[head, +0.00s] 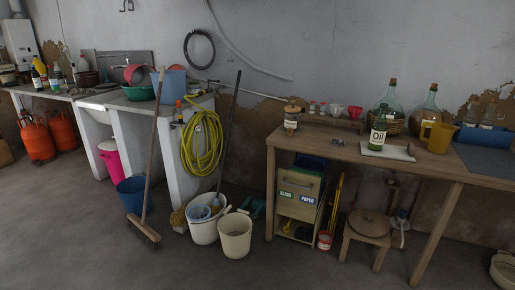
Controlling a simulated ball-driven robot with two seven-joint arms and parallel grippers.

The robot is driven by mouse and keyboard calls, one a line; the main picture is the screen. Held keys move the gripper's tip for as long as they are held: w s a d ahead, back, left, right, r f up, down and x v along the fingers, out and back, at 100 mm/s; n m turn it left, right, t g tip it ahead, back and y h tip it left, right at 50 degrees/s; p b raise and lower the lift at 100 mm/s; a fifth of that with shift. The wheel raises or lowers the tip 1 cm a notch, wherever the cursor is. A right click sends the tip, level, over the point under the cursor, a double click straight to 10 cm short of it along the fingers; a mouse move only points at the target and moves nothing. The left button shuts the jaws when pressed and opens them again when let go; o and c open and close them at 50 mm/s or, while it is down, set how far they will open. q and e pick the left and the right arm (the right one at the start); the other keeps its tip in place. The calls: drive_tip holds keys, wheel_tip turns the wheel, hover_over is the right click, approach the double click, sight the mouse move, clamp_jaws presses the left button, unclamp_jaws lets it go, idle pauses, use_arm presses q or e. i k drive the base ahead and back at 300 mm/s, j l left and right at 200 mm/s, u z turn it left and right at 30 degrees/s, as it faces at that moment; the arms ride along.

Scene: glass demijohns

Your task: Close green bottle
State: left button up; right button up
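A dark green bottle with a white "Oil" label (378,137) stands upright on the wooden table at the right. It stands at the left end of a flat white board or cloth (394,152). Its neck is small in the picture, and I cannot tell whether it is closed. A small light item lies near the right end of the white board, too small to name. Behind stand a greenish glass demijohn (398,103) and a brownish one (427,112), both with something cork-coloured on top. Neither of my grippers is in view.
The wooden table (325,150) also holds a jar (291,118), red and white cups, and a yellow jug (438,137) right of the bottle. A stool (368,225) stands beneath. A broom (150,190), buckets and a sink counter are left. Floor in front is clear.

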sight(379, 130)
drive_tip(key=i+j+z, duration=0.15)
drive_tip(key=i, duration=0.25)
drive_tip(key=i+j+z, duration=0.2)
drive_tip(key=i, duration=0.25)
drive_tip(key=i+j, duration=0.25)
drive_tip(key=i, duration=0.25)
drive_tip(key=i+j, duration=0.25)
drive_tip(key=i, duration=0.25)
drive_tip(key=i+j, duration=0.25)
drive_tip(key=i, duration=0.3)
drive_tip(key=i+j, duration=0.2)
drive_tip(key=i, duration=0.3)
drive_tip(key=i+j, duration=0.25)
drive_tip(key=i, duration=0.25)
